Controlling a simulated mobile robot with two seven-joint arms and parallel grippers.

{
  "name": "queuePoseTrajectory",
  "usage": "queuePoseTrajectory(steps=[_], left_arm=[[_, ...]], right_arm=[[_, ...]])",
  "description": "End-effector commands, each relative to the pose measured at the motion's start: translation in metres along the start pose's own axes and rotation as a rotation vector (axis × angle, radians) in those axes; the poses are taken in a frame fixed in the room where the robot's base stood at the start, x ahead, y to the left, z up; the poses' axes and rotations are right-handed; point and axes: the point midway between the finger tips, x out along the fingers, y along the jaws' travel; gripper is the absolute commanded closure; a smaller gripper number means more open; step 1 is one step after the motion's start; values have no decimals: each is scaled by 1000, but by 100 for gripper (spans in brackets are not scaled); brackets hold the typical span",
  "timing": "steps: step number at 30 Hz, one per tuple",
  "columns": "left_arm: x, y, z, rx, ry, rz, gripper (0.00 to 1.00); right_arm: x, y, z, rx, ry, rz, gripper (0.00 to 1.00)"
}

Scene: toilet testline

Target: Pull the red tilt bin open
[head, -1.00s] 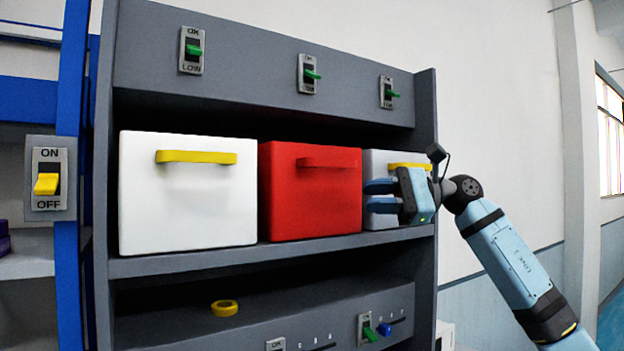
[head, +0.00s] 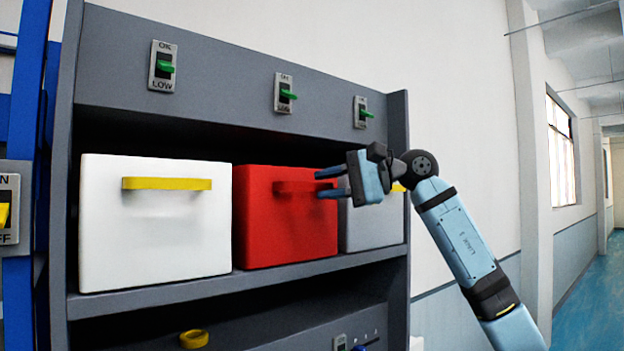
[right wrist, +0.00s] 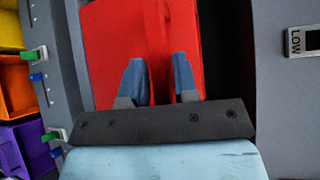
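The red tilt bin (head: 285,225) sits on the shelf between a white bin and a grey bin, with its red handle (head: 295,187) across its upper front. The bin looks upright and closed. My right gripper (head: 319,184) is at the right end of the handle in the head view, its two blue fingers apart, one above the other. In the right wrist view, the fingers (right wrist: 158,70) are open on either side of the red handle strip (right wrist: 156,35), with gaps showing. My left gripper is not in view.
A white bin (head: 155,235) with a yellow handle is on the left. A grey bin (head: 372,222) is partly hidden behind my right gripper. Switches line the panel above (head: 225,65). A yellow ring (head: 194,339) lies below. Open corridor floor (head: 590,270) is at right.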

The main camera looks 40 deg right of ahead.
Motion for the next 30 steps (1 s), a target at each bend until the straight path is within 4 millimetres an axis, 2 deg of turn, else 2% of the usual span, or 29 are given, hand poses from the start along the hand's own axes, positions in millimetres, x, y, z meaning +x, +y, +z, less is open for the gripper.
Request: queuePoseTrajectory(steps=[1,6,17,20,21,30], left_arm=[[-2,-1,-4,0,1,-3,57],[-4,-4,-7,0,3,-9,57],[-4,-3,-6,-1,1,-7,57],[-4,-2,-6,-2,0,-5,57],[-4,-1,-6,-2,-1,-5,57],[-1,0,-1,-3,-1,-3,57]], right_arm=[[8,-2,1,1,-4,0,73],[24,-1,0,1,-2,0,73],[29,0,0,0,0,-1,73],[29,0,0,0,0,-1,96],[29,0,0,0,0,-1,100],[28,3,1,-10,-1,-11,100]])
